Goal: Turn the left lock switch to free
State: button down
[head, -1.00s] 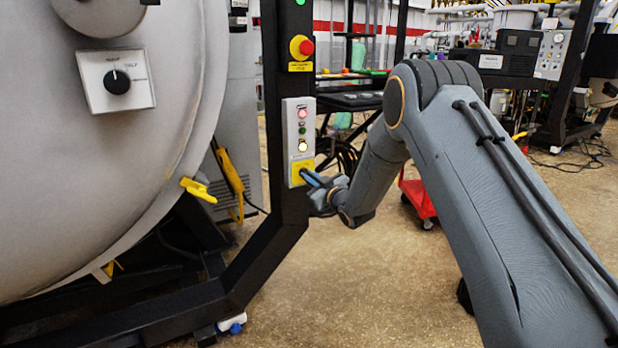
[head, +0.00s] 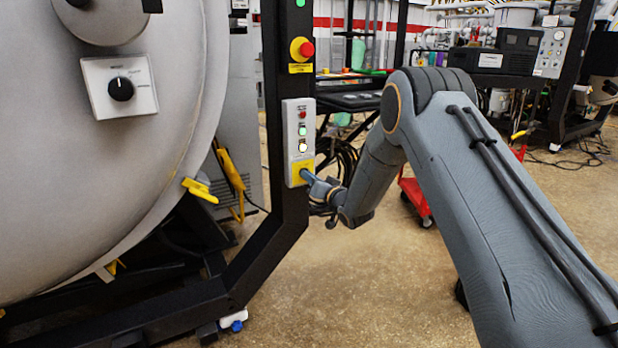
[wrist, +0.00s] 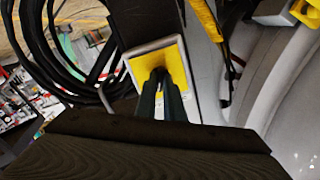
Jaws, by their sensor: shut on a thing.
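The lock switch sits on a yellow plate (head: 297,171) at the bottom of a narrow light-grey control box (head: 291,140) on the black post. In the wrist view the yellow plate (wrist: 172,54) fills the upper middle. My gripper (head: 310,179) reaches the plate from the right. In the wrist view its two fingers (wrist: 162,88) are close together around the small dark switch knob, which they mostly hide. The knob's exact angle cannot be read. On the box, the red lamp (head: 302,114) looks dark, the green lamp (head: 302,130) is bright, and the lowest lamp (head: 303,147) glows whitish.
A red emergency button (head: 306,48) is above the box on the same black post (head: 291,215). The large grey furnace door (head: 120,190) with a black rotary knob (head: 121,89) stands at left. Black cables (wrist: 72,60) hang beside the plate. Open floor lies below my arm.

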jog(key=shift+f+m, duration=0.15)
jog(key=shift+m, duration=0.35)
jog(key=c, duration=1.9)
grip_release()
jog(key=shift+o, duration=0.2)
jog(key=shift+s+d, duration=0.1)
jog(key=shift+s, duration=0.05)
jog(key=p+v, duration=0.1)
jog(key=v, duration=0.6)
jog(key=shift+s+d, duration=0.15)
jog(key=shift+s, duration=0.1)
jog(key=shift+r, duration=0.2)
